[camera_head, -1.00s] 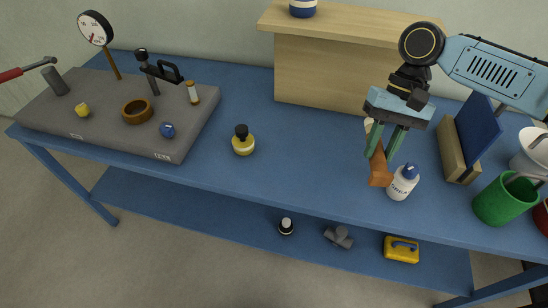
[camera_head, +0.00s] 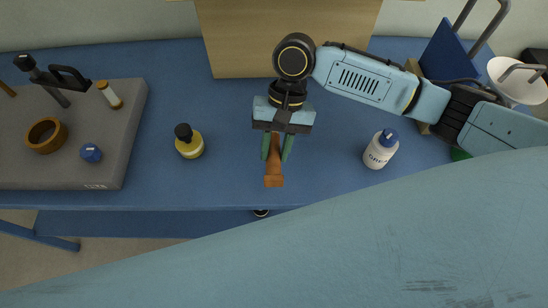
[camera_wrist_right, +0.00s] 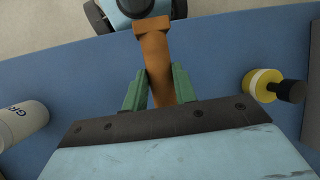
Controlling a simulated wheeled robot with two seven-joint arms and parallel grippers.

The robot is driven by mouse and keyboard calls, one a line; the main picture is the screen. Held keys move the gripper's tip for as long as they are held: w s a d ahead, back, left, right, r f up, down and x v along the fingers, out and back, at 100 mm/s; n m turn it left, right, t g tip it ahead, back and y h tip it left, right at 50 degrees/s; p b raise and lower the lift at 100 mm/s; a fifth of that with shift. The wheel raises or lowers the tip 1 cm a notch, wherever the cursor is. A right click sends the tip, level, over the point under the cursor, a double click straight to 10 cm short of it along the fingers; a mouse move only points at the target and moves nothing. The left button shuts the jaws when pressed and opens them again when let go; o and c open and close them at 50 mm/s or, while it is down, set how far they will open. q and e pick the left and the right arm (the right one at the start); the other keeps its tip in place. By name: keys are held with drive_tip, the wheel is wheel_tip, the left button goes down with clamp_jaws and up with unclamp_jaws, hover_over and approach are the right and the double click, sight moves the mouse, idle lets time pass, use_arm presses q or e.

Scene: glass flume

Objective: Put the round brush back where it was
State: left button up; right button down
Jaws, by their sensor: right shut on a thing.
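The round brush (camera_head: 274,175) shows as a brown wooden handle with a flared end. My right gripper (camera_head: 276,158) is shut on it over the blue bench, between the yellow bottle and the white bottle. The wrist view shows the handle (camera_wrist_right: 156,62) between the green fingers (camera_wrist_right: 158,88), its flared end away from the palm. The bristle end is hidden by the gripper. Whether the brush touches the bench I cannot tell. My left gripper is not in view.
A yellow bottle with black cap (camera_head: 190,146) stands left of the brush, a white bottle with blue cap (camera_head: 381,152) right. A grey slab (camera_head: 110,150) at left carries a brown ring and blue knob. A wooden box (camera_head: 225,45) stands behind. The bench (camera_head: 330,180) between is clear.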

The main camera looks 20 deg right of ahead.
sight(275, 160)
drive_tip(key=shift+f, duration=0.55)
wheel_tip(275, 160, down, 4)
drive_tip(key=shift+r+b, duration=0.1)
drive_tip(key=shift+b, duration=0.4)
drive_tip(key=shift+w+f, duration=0.1)
drive_tip(key=shift+f, duration=0.25)
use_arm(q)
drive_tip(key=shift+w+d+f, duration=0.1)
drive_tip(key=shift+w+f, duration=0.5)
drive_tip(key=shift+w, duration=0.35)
use_arm(e)
drive_tip(key=c, duration=1.1)
unclamp_jaws()
drive_tip(key=shift+f, duration=0.1)
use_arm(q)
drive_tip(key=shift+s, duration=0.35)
